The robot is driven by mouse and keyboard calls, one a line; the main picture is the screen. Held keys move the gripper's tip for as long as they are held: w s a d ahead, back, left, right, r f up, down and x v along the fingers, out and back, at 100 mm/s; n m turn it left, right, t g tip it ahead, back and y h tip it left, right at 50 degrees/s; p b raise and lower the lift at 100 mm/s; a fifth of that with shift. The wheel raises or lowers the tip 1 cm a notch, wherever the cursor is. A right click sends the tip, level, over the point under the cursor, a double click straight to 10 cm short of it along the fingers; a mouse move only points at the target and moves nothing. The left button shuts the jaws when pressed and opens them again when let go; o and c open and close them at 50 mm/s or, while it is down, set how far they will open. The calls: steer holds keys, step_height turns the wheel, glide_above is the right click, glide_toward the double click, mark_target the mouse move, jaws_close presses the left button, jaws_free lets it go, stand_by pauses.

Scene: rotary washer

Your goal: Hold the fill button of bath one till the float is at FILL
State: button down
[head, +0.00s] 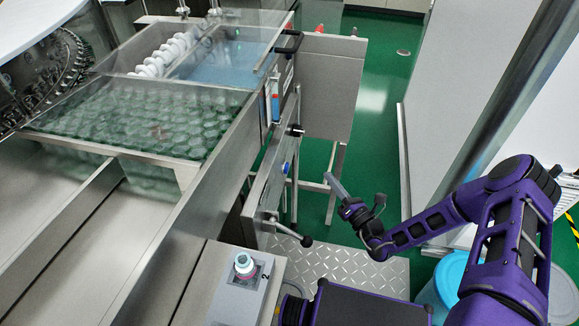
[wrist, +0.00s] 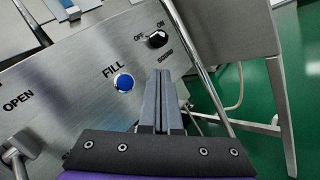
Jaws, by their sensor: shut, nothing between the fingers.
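The blue fill button (head: 285,168) sits on the steel side panel of the washer. In the wrist view the button (wrist: 123,83) is round, below the printed word FILL. My gripper (head: 329,176) is shut and empty, to the right of the panel in the head view. In the wrist view its closed fingertips (wrist: 158,73) are right of the button, apparently not on it. An upright gauge (head: 275,105) with blue in it is on the panel further along; its float and marks are too small to read. Bath one cannot be told for certain.
A black OFF/ON sound knob (wrist: 157,39) is above right of the button. A lever with a dark ball end (head: 306,241) juts out below the panel. A steel box on legs (head: 328,85) stands beyond. A basket of glass vials (head: 140,118) is in the washer.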

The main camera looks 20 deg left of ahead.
stand_by(0.3)
steer(key=a, duration=0.9)
steer(key=shift+s, duration=0.3)
steer(key=shift+a, duration=0.1)
stand_by(1.7)
steer(key=shift+a, duration=0.25)
steer(key=shift+a, duration=0.45)
stand_by(2.4)
steer(key=shift+d, duration=0.85)
steer(key=shift+d, duration=0.15)
steer(key=shift+w+d+p, duration=0.15)
steer(key=shift+d+p, duration=0.2)
steer(key=shift+d, duration=2.05)
